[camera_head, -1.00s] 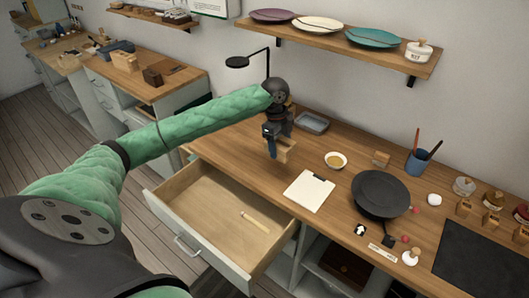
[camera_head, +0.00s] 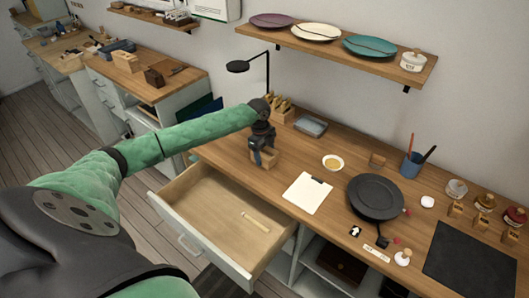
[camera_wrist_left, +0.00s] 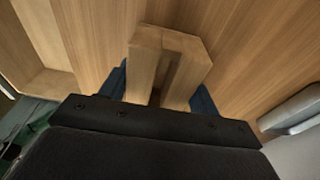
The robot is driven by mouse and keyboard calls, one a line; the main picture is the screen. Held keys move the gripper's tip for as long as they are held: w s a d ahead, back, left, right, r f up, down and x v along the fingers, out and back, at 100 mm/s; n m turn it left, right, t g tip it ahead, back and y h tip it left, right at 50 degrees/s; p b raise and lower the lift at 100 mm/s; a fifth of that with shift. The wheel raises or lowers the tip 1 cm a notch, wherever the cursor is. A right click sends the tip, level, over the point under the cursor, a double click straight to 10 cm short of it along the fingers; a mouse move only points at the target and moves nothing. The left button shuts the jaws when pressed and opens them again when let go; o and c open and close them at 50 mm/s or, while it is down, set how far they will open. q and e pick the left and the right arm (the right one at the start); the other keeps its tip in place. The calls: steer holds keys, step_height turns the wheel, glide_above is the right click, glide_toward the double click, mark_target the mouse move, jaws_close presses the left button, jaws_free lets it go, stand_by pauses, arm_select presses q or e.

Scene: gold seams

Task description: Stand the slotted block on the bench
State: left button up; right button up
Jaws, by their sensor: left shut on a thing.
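The slotted block (camera_wrist_left: 146,62) is a light wooden block with a dark slot, seen close up in the left wrist view between my blue fingers. In the head view the block (camera_head: 268,158) shows at the bench, just below my left gripper (camera_head: 257,157). My left gripper is shut on it. The block is at or very near the top of the wooden bench (camera_head: 225,155); I cannot tell whether it touches. My right gripper is not in view.
An open drawer (camera_head: 217,222) holding a light stick juts out below the bench front. Behind the gripper stand a wooden holder (camera_head: 281,107), a grey tray (camera_head: 311,126) and a black lamp (camera_head: 238,67). A clipboard (camera_head: 307,193), small bowl (camera_head: 333,162) and black plate (camera_head: 375,198) lie to the right.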

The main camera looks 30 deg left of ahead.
arm_select(q)
steer(key=shift+f, duration=0.2)
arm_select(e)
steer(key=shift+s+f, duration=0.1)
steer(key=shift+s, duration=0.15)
arm_select(q)
steer(key=shift+f, duration=0.1)
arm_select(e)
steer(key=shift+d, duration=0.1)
arm_select(q)
steer(key=o, duration=1.1)
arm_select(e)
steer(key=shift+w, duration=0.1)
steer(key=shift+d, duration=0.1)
